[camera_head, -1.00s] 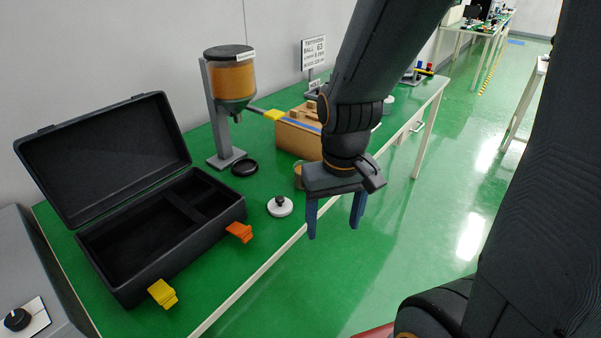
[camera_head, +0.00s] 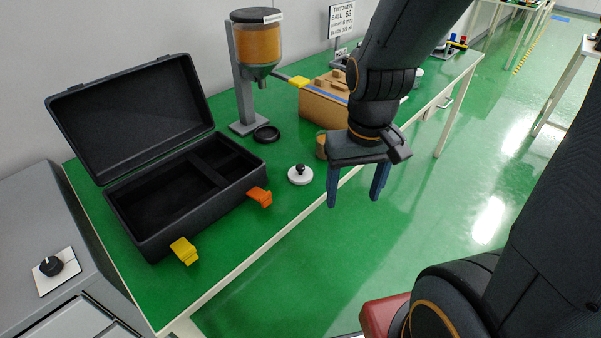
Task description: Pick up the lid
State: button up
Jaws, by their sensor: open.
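The lid (camera_head: 300,177) is a small white disc with a black knob, lying flat on the green table top (camera_head: 285,212) to the right of the open black case. My gripper (camera_head: 353,200) is open, with its two blue fingers pointing down and nothing between them. In the picture it is right of the lid, by the table's front edge, and apart from the lid. A small brownish round container (camera_head: 321,146) is partly hidden behind my gripper.
A hopper (camera_head: 258,45) on a grey stand, a black ring (camera_head: 266,134) and a cardboard box (camera_head: 322,107) stand behind.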

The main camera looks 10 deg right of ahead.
aim_at(299, 174)
jog(key=z, duration=0.65)
jog(key=k, duration=0.75)
jog(key=u, duration=0.65)
jog(key=i, duration=1)
